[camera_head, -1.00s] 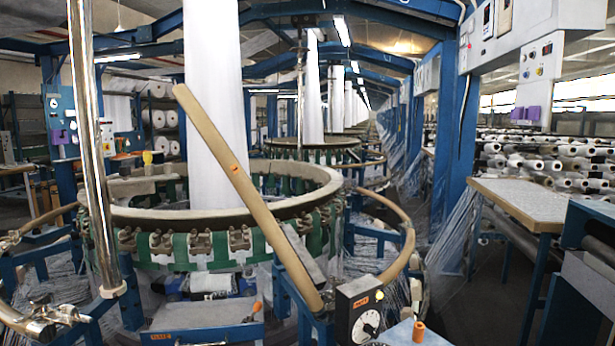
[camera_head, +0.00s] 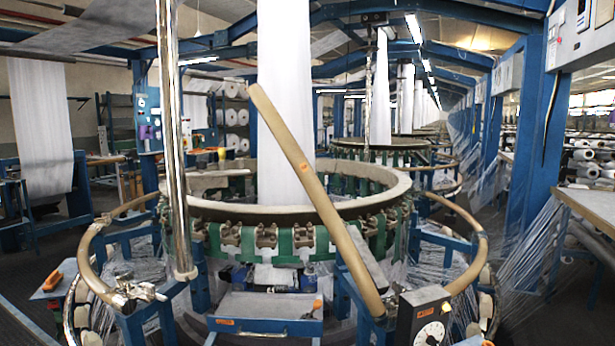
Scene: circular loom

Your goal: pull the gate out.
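No part is plainly marked as the gate, and I cannot tell which one it is. The circular loom (camera_head: 290,214) stands in the middle, with a tan ring on top and green segments below. A long tan bar (camera_head: 310,190) leans diagonally across its front, its lower end by a grey control box. Curved tan rails stand at the left (camera_head: 90,255) and the right (camera_head: 478,240) of the loom, with an open gap between them at the front. A metal fitting (camera_head: 135,293) sits at the left rail's front end. Neither of my grippers shows.
A shiny upright pole (camera_head: 172,140) stands front left. A blue drawer-like box (camera_head: 265,318) is low in front of the loom, and the control box (camera_head: 424,317) with a dial is right of it. A table (camera_head: 590,205) stands at the right. Dark floor shows at the left.

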